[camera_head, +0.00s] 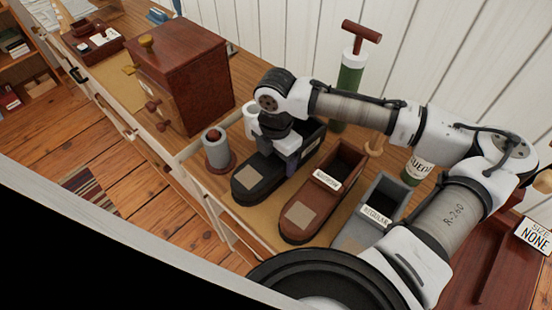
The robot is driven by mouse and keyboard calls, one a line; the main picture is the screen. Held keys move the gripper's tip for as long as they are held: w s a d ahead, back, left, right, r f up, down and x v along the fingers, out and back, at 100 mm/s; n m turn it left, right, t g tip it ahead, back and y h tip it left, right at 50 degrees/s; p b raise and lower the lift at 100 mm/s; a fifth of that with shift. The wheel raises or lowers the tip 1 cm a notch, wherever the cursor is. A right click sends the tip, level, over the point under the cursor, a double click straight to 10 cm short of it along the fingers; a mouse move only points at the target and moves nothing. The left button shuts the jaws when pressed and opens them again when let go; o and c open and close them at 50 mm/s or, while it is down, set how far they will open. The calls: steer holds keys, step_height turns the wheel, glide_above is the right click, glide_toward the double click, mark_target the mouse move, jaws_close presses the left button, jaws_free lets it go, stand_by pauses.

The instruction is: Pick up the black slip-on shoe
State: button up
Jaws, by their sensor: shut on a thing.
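The black slip-on shoe (248,187) is boxy with a rounded toe, a square tan patch on top and an open back half. It appears to rest on the tan surface, left of a brown shoe. My gripper (289,165) reaches down from above onto the middle of the black shoe, at the front of its opening. It is shut on the shoe there. The fingertips are small and partly hidden by the wrist and the shoe, and my wrist covers part of the shoe's opening.
The brown shoe (298,214) and a grey shoe (352,235), both labelled, stand close to the right. A grey cylinder on a red base (217,155) stands just left. A wooden chest (190,75) is behind left. A green pump (348,80) stands behind.

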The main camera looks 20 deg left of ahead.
steer(key=shift+r, duration=0.1)
step_height(320, 180, up, 20)
steer(key=b, duration=0.1)
stand_by(0.4)
